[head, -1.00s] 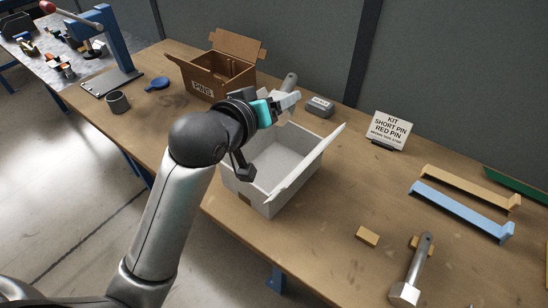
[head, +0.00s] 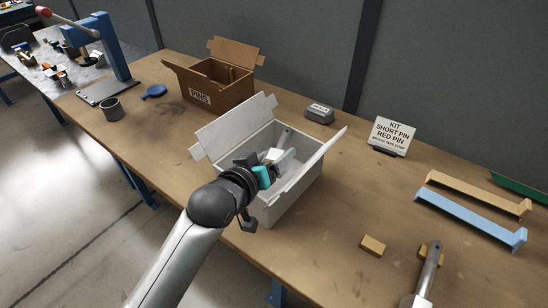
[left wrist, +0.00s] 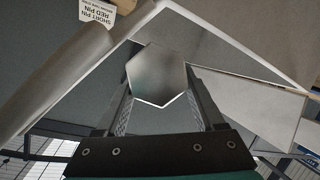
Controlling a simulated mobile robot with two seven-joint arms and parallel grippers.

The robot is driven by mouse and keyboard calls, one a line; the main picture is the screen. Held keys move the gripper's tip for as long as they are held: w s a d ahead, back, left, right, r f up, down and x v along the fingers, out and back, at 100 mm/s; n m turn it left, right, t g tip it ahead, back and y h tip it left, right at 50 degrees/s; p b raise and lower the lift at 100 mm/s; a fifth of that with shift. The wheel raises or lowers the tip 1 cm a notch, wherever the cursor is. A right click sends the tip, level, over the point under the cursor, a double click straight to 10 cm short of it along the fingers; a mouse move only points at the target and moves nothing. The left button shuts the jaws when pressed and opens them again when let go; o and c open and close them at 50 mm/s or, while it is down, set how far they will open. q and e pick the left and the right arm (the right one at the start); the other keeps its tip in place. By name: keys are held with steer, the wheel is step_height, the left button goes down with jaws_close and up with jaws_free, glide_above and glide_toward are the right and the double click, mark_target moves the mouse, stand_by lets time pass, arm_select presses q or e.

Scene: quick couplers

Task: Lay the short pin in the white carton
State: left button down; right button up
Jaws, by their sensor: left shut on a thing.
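The white carton (head: 212,131) stands open on the bench with its flaps spread. My left gripper (head: 272,160) is at the carton's mouth and is shut on a grey metal pin (head: 285,137). The pin's shaft points away from me, inside the carton's outline. In the left wrist view the pin's six-sided head (left wrist: 158,73) sits between the two fingers (left wrist: 160,115). I cannot tell whether the pin touches the carton's floor. My right gripper is not in view.
A brown box marked PINS (head: 198,97) stands behind the carton. A kit card (head: 391,136) names short pin and red pin. Another metal pin (head: 430,270) lies at the lower right on a tan block. Tan (head: 478,194) and blue (head: 470,216) rails lie at right.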

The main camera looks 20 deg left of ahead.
arm_select(q)
steer(key=shift+r, duration=0.1)
steer(key=shift+f, duration=0.5)
jaws_free()
steer(key=shift+f, duration=0.1)
steer(key=shift+r, duration=0.45)
steer(key=shift+s+r, duration=0.25)
steer(key=p+v, duration=0.1)
steer(key=v, duration=1)
steer(key=shift+s, duration=0.25)
steer(key=shift+a, duration=0.1)
